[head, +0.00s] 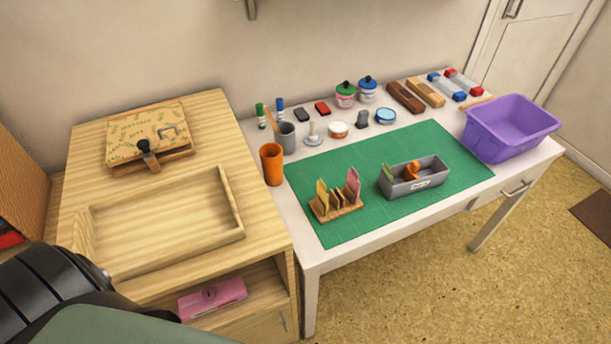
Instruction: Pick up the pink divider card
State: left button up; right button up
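The pink divider card (353,181) stands upright at the right end of a small wooden rack (334,213) on the green mat (333,162). A yellow card (322,194) stands at the rack's left end, with small slats between them. Neither gripper is in view. A dark, ribbed part with a green section at the lower left looks like my own arm; its gripper does not show.
A grey box (418,182) holding green and orange cards stands right of the rack. An orange cup (271,164) stands left of the mat. Several ink pots and stamps line the back. A purple basin (509,124) sits right. Bare mat lies behind the rack.

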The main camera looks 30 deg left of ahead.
aim_at(353, 181)
jog(key=u, duration=0.45)
jog(key=i+l+u, duration=0.1)
jog(key=l+u, duration=0.25)
jog(key=l, duration=0.55)
jog(key=l+u, duration=0.35)
jog(key=l, duration=0.55)
